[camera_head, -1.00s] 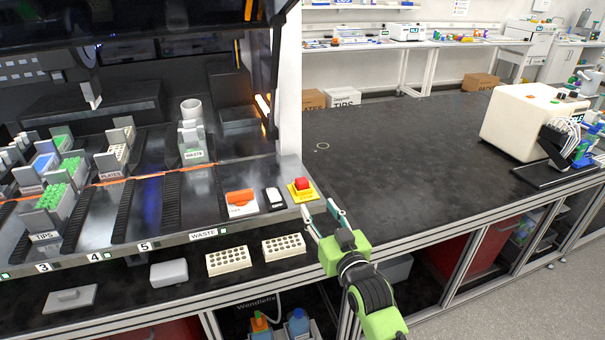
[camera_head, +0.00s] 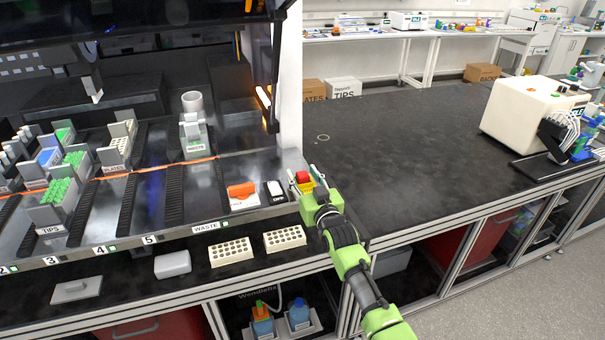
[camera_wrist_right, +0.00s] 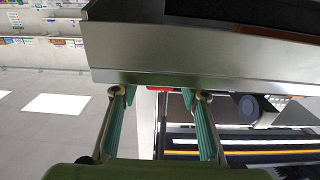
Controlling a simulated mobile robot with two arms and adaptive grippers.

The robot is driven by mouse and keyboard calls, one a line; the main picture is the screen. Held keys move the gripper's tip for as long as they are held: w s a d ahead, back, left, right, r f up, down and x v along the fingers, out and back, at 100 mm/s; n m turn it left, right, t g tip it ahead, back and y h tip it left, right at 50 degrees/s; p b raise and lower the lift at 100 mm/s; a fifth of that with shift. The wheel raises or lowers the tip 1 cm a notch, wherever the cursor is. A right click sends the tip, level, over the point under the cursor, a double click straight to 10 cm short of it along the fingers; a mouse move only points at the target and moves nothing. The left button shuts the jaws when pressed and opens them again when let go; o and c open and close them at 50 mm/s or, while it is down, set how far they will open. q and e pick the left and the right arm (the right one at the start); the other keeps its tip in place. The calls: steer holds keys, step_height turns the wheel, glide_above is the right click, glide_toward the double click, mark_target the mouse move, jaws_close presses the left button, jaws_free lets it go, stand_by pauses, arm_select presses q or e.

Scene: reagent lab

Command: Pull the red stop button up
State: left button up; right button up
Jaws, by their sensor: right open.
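The red stop button (camera_head: 302,177) sits on its yellow base at the front right corner of the metal deck. My right gripper (camera_head: 303,175) is open, with one finger to the left of the button and the other to its right. I cannot tell whether the fingers touch the button. The gripper body hides part of the yellow base. My left gripper is not in view.
An orange switch (camera_head: 241,190) and a black-and-white rocker switch (camera_head: 275,191) sit left of the button. A white post (camera_head: 290,90) rises behind it. Two cream racks (camera_head: 230,252) stand on the ledge in front. The black bench (camera_head: 400,140) to the right is mostly clear.

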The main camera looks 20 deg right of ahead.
steer(key=shift+w, duration=0.35)
jaws_close()
steer(key=shift+r+p, duration=0.6)
steer(key=shift+r, duration=0.3)
jaws_free()
steer(key=shift+s+f, duration=0.1)
